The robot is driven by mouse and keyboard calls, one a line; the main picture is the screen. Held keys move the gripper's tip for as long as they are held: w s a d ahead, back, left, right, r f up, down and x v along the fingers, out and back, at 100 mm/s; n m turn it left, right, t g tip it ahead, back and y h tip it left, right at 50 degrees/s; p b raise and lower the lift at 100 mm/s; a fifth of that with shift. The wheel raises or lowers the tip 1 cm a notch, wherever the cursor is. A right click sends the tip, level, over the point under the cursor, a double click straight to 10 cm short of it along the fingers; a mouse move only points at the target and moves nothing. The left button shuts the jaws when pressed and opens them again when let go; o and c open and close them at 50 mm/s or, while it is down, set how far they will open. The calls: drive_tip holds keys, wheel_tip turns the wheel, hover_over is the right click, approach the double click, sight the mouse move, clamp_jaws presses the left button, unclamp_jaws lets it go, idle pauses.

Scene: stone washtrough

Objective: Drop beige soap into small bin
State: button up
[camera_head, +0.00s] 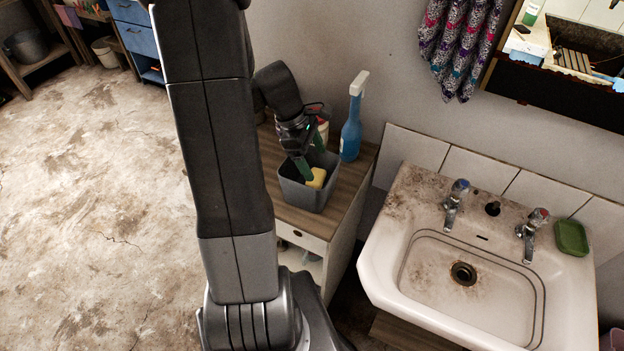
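The beige soap (317,178) is a small pale yellow block, seen inside the mouth of the small grey bin (302,197). The bin stands upright on the wooden top of a cabinet. My gripper (311,172) points down into the bin, with a green finger right beside the soap's left side. The other fingertip is not clear, so I cannot tell whether the fingers grip the soap or stand apart from it. The bin's floor is mostly hidden, so I cannot tell whether the soap rests on anything.
A blue spray bottle (351,135) stands behind the bin to the right, and a red and white container (322,128) is partly hidden behind my gripper. The stained sink (400,262) with two taps lies right, with a green soap dish (571,238) on its rim. The floor left is clear.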

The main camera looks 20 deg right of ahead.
drive_tip(key=shift+o, duration=0.3)
drive_tip(key=shift+r, duration=0.1)
drive_tip(key=v, duration=1.3)
drive_tip(key=shift+w+a+r+b, duration=0.15)
drive_tip(key=shift+w+r+b, duration=0.05)
drive_tip(key=shift+r+b, duration=0.15)
drive_tip(key=shift+f, duration=0.1)
drive_tip(key=x, duration=1.4)
drive_tip(key=shift+s+p, duration=0.2)
drive_tip(key=shift+p, duration=0.2)
drive_tip(key=shift+w+r+p, duration=0.15)
drive_tip(key=shift+r+p, duration=0.45)
drive_tip(key=shift+r, duration=0.15)
drive_tip(key=shift+r+p, duration=0.8)
drive_tip(key=shift+r, duration=0.3)
drive_tip(key=shift+f, duration=0.15)
